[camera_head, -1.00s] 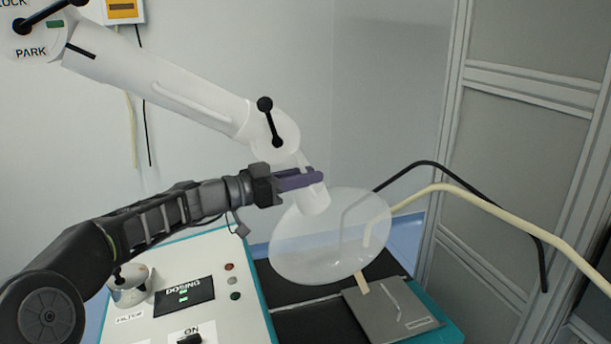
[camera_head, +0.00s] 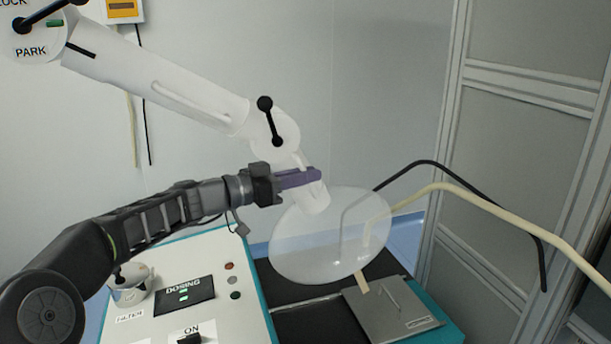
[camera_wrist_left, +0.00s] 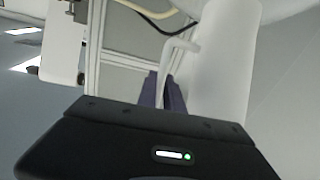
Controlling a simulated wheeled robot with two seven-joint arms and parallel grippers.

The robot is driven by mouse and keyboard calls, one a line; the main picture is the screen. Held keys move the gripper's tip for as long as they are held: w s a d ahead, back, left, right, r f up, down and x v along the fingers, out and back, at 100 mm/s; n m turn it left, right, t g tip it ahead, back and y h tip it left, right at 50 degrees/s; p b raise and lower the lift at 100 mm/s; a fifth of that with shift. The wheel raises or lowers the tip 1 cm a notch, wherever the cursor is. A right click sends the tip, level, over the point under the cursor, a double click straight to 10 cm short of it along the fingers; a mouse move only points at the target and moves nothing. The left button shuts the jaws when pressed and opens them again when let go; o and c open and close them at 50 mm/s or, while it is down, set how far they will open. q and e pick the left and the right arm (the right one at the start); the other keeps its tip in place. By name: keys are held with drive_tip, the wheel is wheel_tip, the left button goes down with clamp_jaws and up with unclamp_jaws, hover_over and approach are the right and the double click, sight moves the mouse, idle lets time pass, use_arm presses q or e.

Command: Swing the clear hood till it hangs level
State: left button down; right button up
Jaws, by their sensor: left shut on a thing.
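The clear hood (camera_head: 318,243) is a round see-through dish at the lower end of a white jointed extraction arm (camera_head: 160,85). It hangs tilted, its right side higher than its left, above the dark surface of the machine. My left gripper (camera_head: 305,179), with purple fingers, is shut at the hood's white neck (camera_head: 314,198), just above the dish. In the left wrist view the purple fingers (camera_wrist_left: 167,92) lie beside the white tube (camera_wrist_left: 222,60), on what looks like a thin white bar; the exact contact is partly hidden. My right gripper is not in view.
A black knob lever (camera_head: 271,120) sits on the arm's lower joint. A control panel (camera_head: 215,265) with switches stands below my left arm. A grey lidded plate (camera_head: 392,310) lies under the hood. Black and cream hoses (camera_head: 470,194) pass at right, before a framed partition (camera_head: 530,130).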

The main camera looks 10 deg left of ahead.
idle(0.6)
use_arm(q)
drive_tip(key=a+g+y+p, duration=0.1)
drive_tip(key=s+a+f+g+y+p, duration=0.1)
drive_tip(key=y+p, duration=0.1)
drive_tip(key=shift+s+a+f+m+g+y, duration=0.3)
drive_tip(key=shift+s+a+m+g, duration=0.05)
drive_tip(key=shift+a+m+g, duration=0.05)
drive_tip(key=c, duration=1.5)
unclamp_jaws()
